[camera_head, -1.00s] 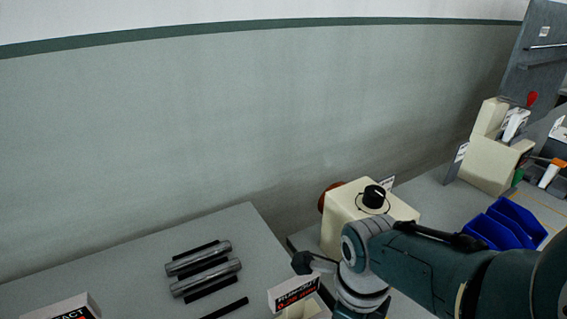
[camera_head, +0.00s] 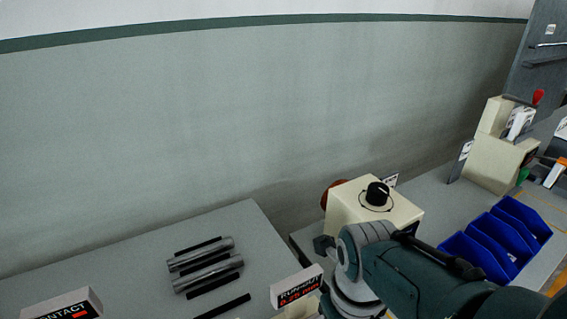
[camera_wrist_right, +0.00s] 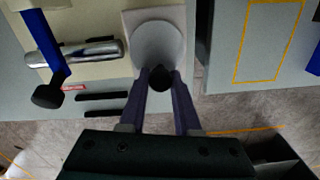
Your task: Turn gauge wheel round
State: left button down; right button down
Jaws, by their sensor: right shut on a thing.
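In the right wrist view a pale round wheel (camera_wrist_right: 157,38) stands on a light plate, with a small black knob (camera_wrist_right: 158,79) at its near edge. My right gripper (camera_wrist_right: 159,84) has its two fingers closed on this knob, one on each side. In the head view my right arm covers the gripper and the wheel. A sign reading run-out 0.25 mm (camera_head: 297,288) stands just left of the arm. My left gripper is not in view.
A cream box with a black dial (camera_head: 377,193) stands behind my right arm. Blue bins (camera_head: 495,238) lie to its right. Metal rods (camera_head: 207,275) lie on the left table. In the wrist view a blue lever with a black ball (camera_wrist_right: 48,94) is left of the wheel.

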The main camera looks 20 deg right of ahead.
dwell(0.5)
jog(key=c, duration=0.6)
grip_release()
notch_tip(320, 180, up, 10)
jog(key=p, duration=0.9)
jog(key=shift+p, duration=0.3)
jog(key=shift+f, duration=0.1)
